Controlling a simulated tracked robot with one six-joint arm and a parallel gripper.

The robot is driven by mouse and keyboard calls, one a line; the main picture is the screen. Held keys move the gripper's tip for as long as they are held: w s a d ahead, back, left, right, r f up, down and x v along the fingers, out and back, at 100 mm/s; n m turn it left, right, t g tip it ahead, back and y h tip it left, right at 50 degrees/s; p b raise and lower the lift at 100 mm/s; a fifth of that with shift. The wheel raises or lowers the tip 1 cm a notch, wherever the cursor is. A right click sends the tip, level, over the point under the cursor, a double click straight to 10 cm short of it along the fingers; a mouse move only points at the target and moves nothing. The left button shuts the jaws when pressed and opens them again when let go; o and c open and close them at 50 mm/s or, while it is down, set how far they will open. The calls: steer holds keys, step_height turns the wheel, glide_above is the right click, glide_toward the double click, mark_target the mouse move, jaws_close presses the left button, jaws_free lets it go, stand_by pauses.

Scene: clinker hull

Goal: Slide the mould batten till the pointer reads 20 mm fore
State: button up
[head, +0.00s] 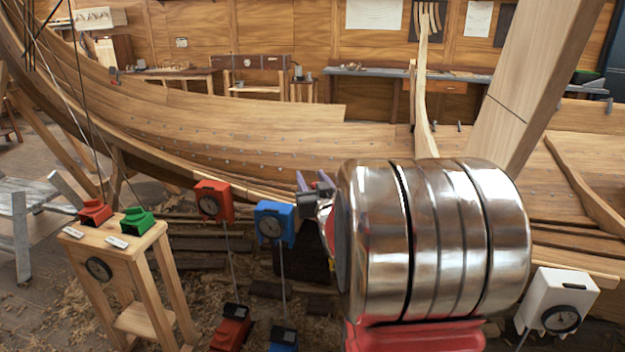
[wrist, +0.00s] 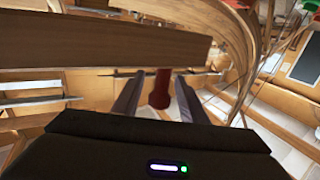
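My gripper (head: 316,184) is small in the head view, left of my large metal wrist, in front of the hull's lower planks. In the wrist view its two fingers (wrist: 159,76) are apart. A dark red rounded piece (wrist: 160,90) shows between them; I cannot tell whether it is touched, but a gap shows on each side. A wooden bar (wrist: 100,42) crosses the upper left of the wrist view, beyond the fingers. I cannot tell whether it is the mould batten. No readable pointer or millimetre scale shows; my wrist hides part of the hull.
A red dial box (head: 213,202), a blue dial box (head: 274,224) and a white dial box (head: 562,302) stand around my arm. A wooden stand (head: 130,250) at left carries red and green blocks. A thick slanting timber (head: 535,80) rises at right.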

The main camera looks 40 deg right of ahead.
steer(key=shift+w, duration=0.1)
jaws_close()
stand_by(0.5)
